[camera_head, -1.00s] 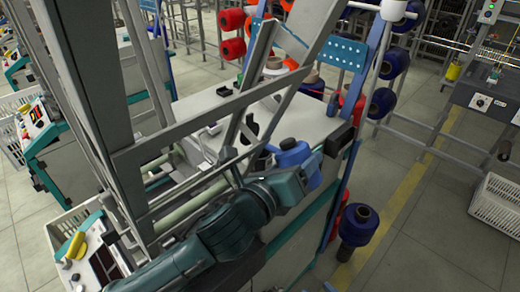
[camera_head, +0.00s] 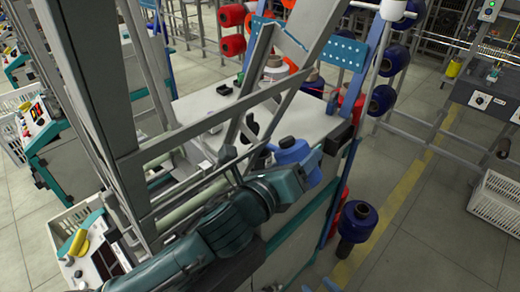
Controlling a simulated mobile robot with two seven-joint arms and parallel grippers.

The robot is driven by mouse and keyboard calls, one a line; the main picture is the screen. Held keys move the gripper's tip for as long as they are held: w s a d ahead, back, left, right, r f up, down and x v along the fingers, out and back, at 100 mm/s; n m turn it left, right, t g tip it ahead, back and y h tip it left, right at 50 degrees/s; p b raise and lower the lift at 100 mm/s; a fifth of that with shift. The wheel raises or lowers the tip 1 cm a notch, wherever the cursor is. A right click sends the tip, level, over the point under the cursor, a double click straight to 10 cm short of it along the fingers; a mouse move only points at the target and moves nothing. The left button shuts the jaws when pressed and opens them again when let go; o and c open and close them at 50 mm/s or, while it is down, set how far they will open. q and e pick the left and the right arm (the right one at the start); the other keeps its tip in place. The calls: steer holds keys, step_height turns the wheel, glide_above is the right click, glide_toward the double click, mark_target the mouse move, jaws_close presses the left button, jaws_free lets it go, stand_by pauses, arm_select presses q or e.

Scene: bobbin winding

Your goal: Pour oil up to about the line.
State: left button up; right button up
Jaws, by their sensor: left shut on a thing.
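A blue jug-like container (camera_head: 292,152) with a dark cap shows near the middle of the head view, at the front edge of the machine's pale top. My left gripper (camera_head: 305,172) is shut on it, with the teal arm reaching in from the lower left. The fingers are mostly hidden by the wrist and container. I cannot make out any oil, stream or fill line.
The machine's pale top (camera_head: 205,107) carries small parts and spools. Grey frame bars (camera_head: 200,128) cross close to my left arm. A black box (camera_head: 338,138) and blue spools (camera_head: 357,222) stand to the right. Open floor (camera_head: 410,240) lies at the lower right.

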arm_select(q)
steer(key=shift+r+n+p, duration=0.5)
steer(key=shift+r+p, duration=0.05)
steer(key=shift+p, duration=0.75)
stand_by(0.6)
steer(key=shift+p, duration=0.45)
stand_by(1.5)
steer(key=shift+f+m, duration=1.05)
steer(key=shift+m, duration=0.15)
